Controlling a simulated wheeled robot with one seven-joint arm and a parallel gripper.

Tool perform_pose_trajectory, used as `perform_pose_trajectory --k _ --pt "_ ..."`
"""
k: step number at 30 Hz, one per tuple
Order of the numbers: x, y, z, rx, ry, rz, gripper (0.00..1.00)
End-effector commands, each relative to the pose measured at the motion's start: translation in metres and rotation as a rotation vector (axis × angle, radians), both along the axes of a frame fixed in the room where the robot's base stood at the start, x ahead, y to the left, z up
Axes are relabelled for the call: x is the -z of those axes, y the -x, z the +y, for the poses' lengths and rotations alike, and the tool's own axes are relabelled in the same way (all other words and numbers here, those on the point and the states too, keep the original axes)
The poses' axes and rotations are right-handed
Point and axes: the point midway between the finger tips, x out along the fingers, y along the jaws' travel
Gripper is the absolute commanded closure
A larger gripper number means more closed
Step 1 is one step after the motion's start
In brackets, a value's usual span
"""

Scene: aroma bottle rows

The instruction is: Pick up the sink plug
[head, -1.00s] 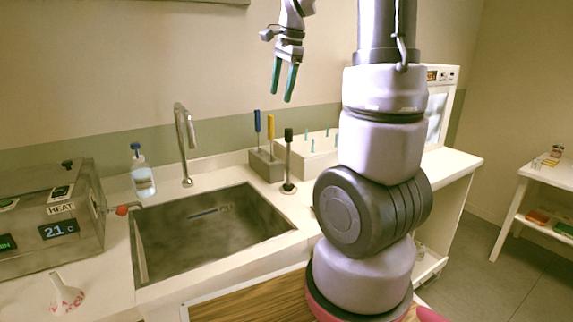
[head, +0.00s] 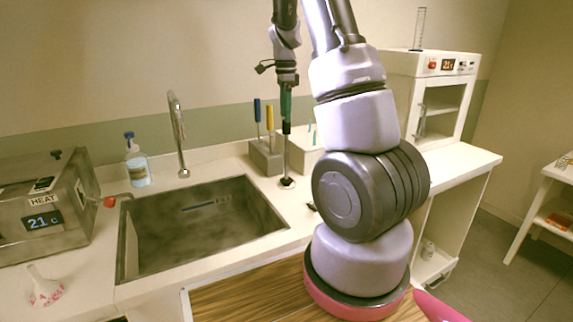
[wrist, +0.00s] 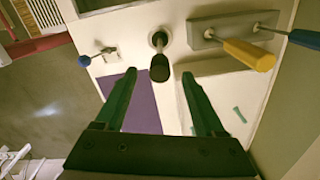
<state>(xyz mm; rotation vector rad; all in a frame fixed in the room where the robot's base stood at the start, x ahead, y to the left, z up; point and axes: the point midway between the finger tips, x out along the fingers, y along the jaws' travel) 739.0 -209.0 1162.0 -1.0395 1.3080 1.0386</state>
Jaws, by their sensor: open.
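What I take as the sink plug (head: 287,158) is a thin upright rod with a black grip on top and a dark round base. It stands on the counter right of the sink. In the wrist view its black grip (wrist: 160,68) points up at the camera, with the base behind it. My gripper (head: 286,117) hangs fingers down just above it. In the wrist view the green fingers (wrist: 160,82) are spread apart. The grip shows centred between and beyond the fingertips, with nothing held. Whether the fingertips touch it I cannot tell.
A tool rack (head: 265,160) with blue and yellow handled tools stands close behind the plug. A white box (head: 305,160) is beside it. The metal sink (head: 205,235) with its faucet (head: 178,135) lies left. A small blue-knobbed piece (wrist: 86,60) lies nearby.

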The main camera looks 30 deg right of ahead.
Motion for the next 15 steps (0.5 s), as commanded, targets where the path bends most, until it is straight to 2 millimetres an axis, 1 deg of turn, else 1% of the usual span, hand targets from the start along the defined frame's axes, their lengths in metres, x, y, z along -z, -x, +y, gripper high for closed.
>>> perform_pose_trajectory --k 1,3,6,10,15 --pt "0.009 0.001 -0.001 0.001 0.0 0.004 0.29" --pt "0.02 0.001 -0.003 0.001 0.0 0.005 0.29" --pt "0.034 0.001 -0.003 0.0 0.0 0.004 0.29" --pt "0.042 0.0 -0.003 0.0 0.0 0.001 0.29" --pt "0.042 0.0 -0.003 -0.001 0.0 0.001 0.29"
